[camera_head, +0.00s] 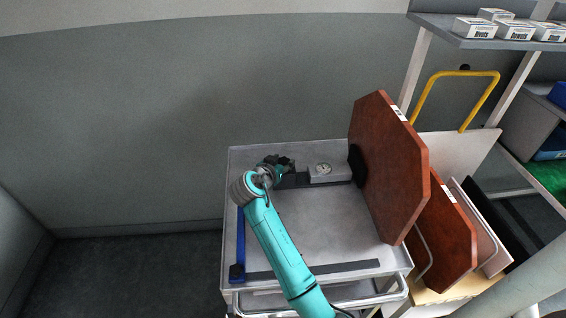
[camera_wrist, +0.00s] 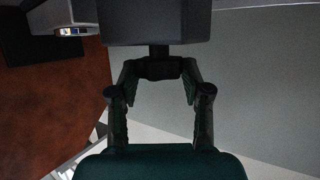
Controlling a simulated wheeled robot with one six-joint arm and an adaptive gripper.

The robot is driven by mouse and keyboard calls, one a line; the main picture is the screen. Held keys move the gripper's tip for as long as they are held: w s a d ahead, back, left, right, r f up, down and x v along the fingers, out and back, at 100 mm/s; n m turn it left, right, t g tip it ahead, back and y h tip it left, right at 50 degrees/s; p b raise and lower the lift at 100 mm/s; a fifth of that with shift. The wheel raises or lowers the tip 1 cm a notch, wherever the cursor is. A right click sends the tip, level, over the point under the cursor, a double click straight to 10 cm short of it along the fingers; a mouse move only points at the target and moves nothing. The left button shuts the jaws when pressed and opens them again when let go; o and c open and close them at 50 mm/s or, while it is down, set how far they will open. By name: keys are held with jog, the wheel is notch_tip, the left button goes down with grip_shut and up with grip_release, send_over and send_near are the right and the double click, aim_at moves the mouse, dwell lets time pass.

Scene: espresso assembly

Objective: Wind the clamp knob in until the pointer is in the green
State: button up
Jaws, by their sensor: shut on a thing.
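The clamp lies along the back of the grey cart top, with a dark block (camera_wrist: 158,24) at its left end. Its small dark knob (camera_wrist: 160,68) sticks out of that block in the wrist view. My gripper (camera_wrist: 160,82) has a finger on either side of the knob and is shut on it. In the head view my gripper (camera_head: 279,163) hides the knob. A grey gauge housing (camera_head: 342,173) with a round dial (camera_head: 323,169) sits right of my gripper. The dial is too small to read the pointer or any green. A dark pad (camera_head: 357,165) stands at the clamp's right end.
A reddish-brown octagonal board (camera_head: 390,165) stands against the pad. A blue bar (camera_head: 240,240) lies along the cart's left side and a dark strip (camera_head: 315,270) along its front. The cart top (camera_head: 345,225) is bare in the middle. A wall (camera_head: 130,130) rises behind.

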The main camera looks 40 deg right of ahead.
jog(key=m+g, duration=0.3)
jog(key=g, duration=0.1)
jog(key=m+g+h, duration=0.1)
jog(key=m+g, duration=0.1)
jog(key=shift+w+m, duration=0.3)
jog(key=shift+w, duration=0.05)
jog(key=m+g+y, duration=0.1)
jog(key=m+g, duration=0.4)
jog(key=g, duration=0.1)
jog(key=shift+w, duration=0.15)
jog(key=shift+f, duration=0.1)
jog(key=o, duration=1.2)
jog(key=shift+c, duration=0.2)
